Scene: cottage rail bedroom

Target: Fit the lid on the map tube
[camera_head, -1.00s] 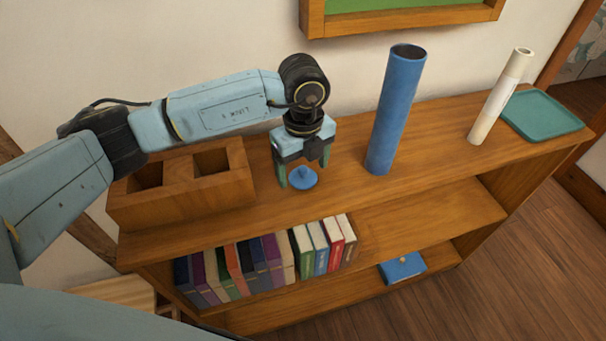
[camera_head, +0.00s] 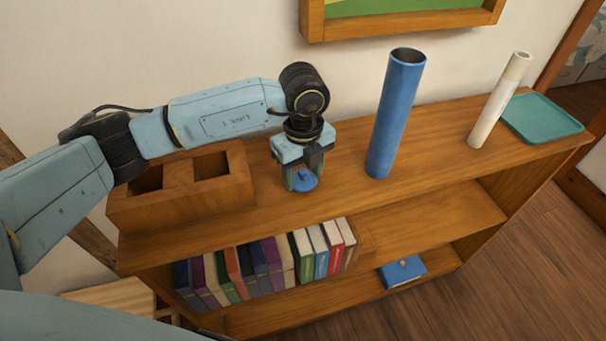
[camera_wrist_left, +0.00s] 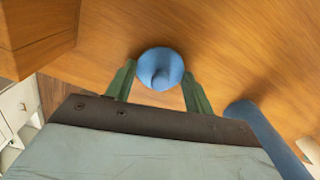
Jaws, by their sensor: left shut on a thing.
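The blue lid (camera_head: 304,180), a round disc with a small knob on top, is at the shelf top under my left gripper (camera_head: 300,184). In the left wrist view the lid (camera_wrist_left: 161,70) lies between the two green fingers (camera_wrist_left: 158,86). My left gripper is shut on the lid. The blue map tube (camera_head: 396,115) stands upright on the shelf top to the right of the lid, its dark open end up. The tube also shows at the right of the left wrist view (camera_wrist_left: 265,135). My right gripper is not in view.
A wooden box with two compartments (camera_head: 180,205) stands left of my gripper. A white tube (camera_head: 499,102) and a teal tray (camera_head: 541,118) are at the right. Books (camera_head: 265,265) fill part of the shelf below. The shelf top between lid and blue tube is clear.

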